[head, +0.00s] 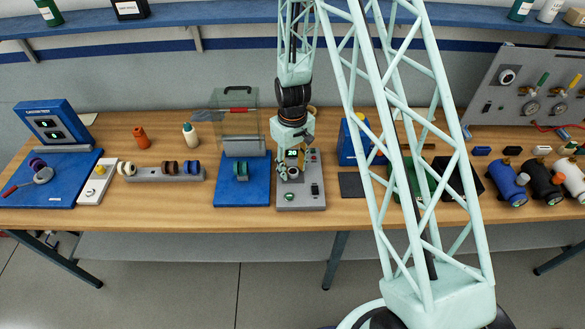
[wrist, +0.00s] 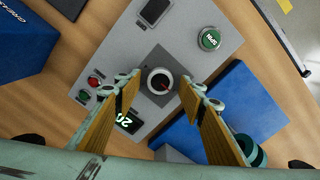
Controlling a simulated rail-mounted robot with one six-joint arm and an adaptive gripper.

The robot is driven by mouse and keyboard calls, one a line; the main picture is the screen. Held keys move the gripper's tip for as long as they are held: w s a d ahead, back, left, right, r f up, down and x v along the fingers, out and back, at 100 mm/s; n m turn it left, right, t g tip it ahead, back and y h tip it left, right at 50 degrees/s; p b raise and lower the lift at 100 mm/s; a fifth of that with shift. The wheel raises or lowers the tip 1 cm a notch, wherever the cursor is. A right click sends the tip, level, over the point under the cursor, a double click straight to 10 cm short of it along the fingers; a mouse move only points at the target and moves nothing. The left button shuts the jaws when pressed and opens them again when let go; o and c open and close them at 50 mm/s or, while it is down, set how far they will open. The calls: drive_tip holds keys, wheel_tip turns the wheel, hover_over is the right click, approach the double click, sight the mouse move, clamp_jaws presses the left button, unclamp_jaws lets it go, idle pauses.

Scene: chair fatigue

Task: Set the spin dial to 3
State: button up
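The spin dial (wrist: 160,80) is a round pale knob with a dark top and a small red mark, on a dark square of the grey control panel (wrist: 190,22). In the wrist view, the mark points toward the lower right; I cannot read any numbers around it. My gripper (wrist: 158,84) is open, its two tan-padded fingers on either side of the dial with gaps visible. I cannot tell its height above the dial. In the head view, my gripper (head: 292,172) is over the panel (head: 302,200) and hides the dial.
The panel also has a green button (wrist: 210,39), small red (wrist: 93,82) and green (wrist: 83,96) buttons and a lit display (wrist: 127,121). A blue-based machine with a clear guard (head: 228,195) stands close left. A dark pad (head: 351,185) lies right.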

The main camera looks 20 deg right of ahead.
drive_tip(key=shift+f, duration=0.1)
drive_tip(key=c, duration=0.8)
drive_tip(key=shift+c, duration=0.2)
